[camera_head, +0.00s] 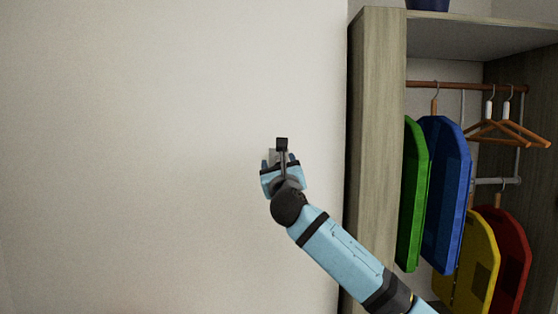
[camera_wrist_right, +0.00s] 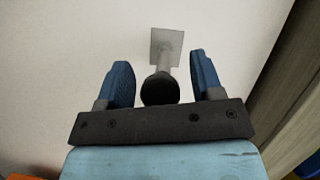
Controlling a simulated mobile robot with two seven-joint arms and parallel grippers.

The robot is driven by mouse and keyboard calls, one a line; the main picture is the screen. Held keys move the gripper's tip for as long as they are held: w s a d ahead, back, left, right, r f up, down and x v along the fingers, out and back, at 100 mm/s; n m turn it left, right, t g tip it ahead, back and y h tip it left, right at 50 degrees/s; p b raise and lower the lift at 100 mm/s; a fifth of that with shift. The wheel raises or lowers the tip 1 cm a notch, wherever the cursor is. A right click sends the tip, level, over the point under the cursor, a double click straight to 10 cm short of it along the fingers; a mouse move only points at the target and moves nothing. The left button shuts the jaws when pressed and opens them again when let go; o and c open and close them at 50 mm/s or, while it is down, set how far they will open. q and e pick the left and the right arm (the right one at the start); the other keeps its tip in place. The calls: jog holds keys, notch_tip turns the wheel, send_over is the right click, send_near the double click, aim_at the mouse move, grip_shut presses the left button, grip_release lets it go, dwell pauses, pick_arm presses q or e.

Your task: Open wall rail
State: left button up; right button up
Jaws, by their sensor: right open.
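The wall rail shows in the right wrist view as a grey square plate (camera_wrist_right: 165,40) on the wall. A short grey stem (camera_wrist_right: 164,60) runs from it to a dark rounded end (camera_wrist_right: 160,90). My right gripper (camera_wrist_right: 160,62) is open, with one blue finger on each side of the dark end; gaps show on both sides. In the head view, my right gripper (camera_head: 279,160) is raised against the wall and hides most of the rail. My left gripper is out of view.
An open wooden wardrobe (camera_head: 376,150) stands to the right, close to my right arm. Green (camera_head: 412,195), blue (camera_head: 445,190), yellow (camera_head: 477,262) and red (camera_head: 512,255) garment-shaped pieces and wooden hangers (camera_head: 500,130) hang inside. The wall (camera_head: 150,150) on the left is bare.

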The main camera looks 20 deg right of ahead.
jog(key=shift+w+r, duration=0.1)
jog(key=shift+w, duration=0.25)
grip_shut()
